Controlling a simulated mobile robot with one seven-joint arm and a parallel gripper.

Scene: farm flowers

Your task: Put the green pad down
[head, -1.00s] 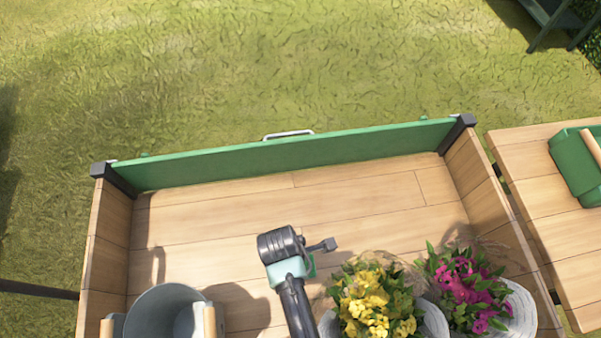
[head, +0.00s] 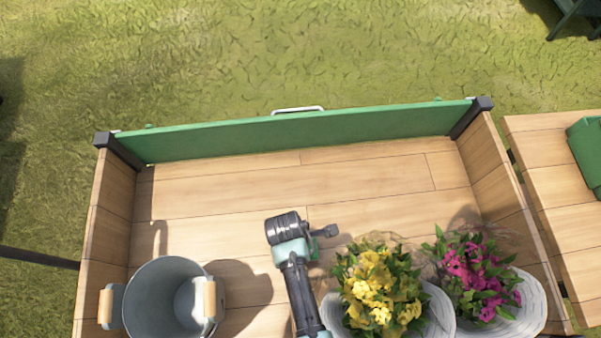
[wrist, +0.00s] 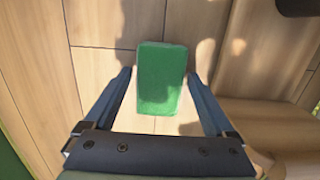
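The green pad (wrist: 160,78) shows in the wrist view as a flat block over pale wooden boards, between my gripper's two fingertips. My gripper (wrist: 160,76) has its fingers spread on either side of the pad; a narrow strip of wood shows at the left fingertip, and the right fingertip is very close to the pad's edge. In the head view my gripper is over the wooden cart floor (head: 230,200), its fingers mostly hidden behind the wrist. The exact height of the pad is hard to tell.
A grey metal bucket (head: 146,296) stands left of my arm. Potted yellow flowers (head: 372,288) and magenta flowers (head: 482,280) stand to the right. A green board (head: 290,132) closes the cart's far side. The floor before it is clear.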

